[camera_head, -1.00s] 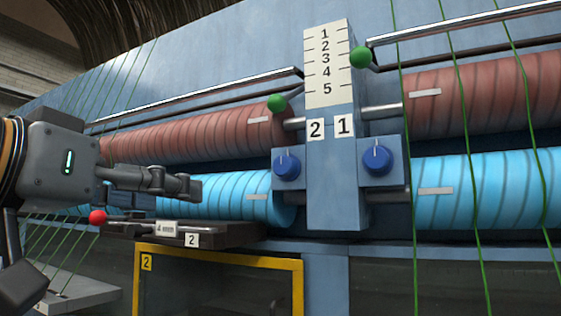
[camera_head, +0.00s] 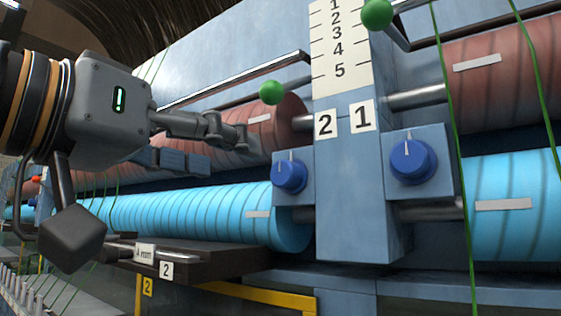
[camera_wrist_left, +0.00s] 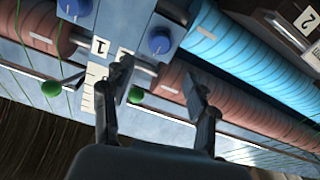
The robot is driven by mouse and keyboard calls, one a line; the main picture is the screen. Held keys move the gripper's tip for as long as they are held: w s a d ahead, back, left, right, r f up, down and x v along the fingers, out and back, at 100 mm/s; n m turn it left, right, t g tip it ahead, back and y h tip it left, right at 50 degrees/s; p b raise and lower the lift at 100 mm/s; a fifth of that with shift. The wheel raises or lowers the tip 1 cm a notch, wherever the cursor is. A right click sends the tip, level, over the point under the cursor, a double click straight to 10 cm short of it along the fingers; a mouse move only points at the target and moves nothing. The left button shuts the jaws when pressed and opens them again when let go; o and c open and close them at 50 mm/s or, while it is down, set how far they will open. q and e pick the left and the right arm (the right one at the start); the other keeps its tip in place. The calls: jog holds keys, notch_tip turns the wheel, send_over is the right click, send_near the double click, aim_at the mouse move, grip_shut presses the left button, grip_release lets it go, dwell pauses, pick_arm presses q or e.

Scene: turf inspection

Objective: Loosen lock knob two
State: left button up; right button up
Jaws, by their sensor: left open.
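The blue knob (camera_head: 289,176) beside plate 2 (camera_head: 325,123) sits on a small blue box, left of the scale column. It also shows in the left wrist view (camera_wrist_left: 161,41), beyond the fingers and between their directions. A second blue knob (camera_head: 412,161) is beside plate 1 (camera_head: 361,115). My left gripper (camera_head: 238,138) is open and empty, up and to the left of knob two, in front of the upper red roller. In the left wrist view my left gripper's fingers (camera_wrist_left: 160,82) are spread apart, one partly covering plate 2. My right gripper is out of view.
Green-balled levers (camera_head: 271,92) stand close above my left gripper and at the upper right (camera_head: 377,14). A dark shelf (camera_head: 215,262) juts out below the cyan roller (camera_head: 180,214). Green strands (camera_head: 452,150) hang across the right side.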

aim_at(279, 171)
pick_arm(q)
jog(key=p+x, duration=0.3)
jog(key=x, duration=0.7)
jog(key=shift+w+d, duration=0.2)
jog(key=shift+w, duration=0.2)
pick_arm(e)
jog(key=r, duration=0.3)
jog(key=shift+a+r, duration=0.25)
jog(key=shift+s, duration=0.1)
pick_arm(q)
jog(key=c, duration=1.1)
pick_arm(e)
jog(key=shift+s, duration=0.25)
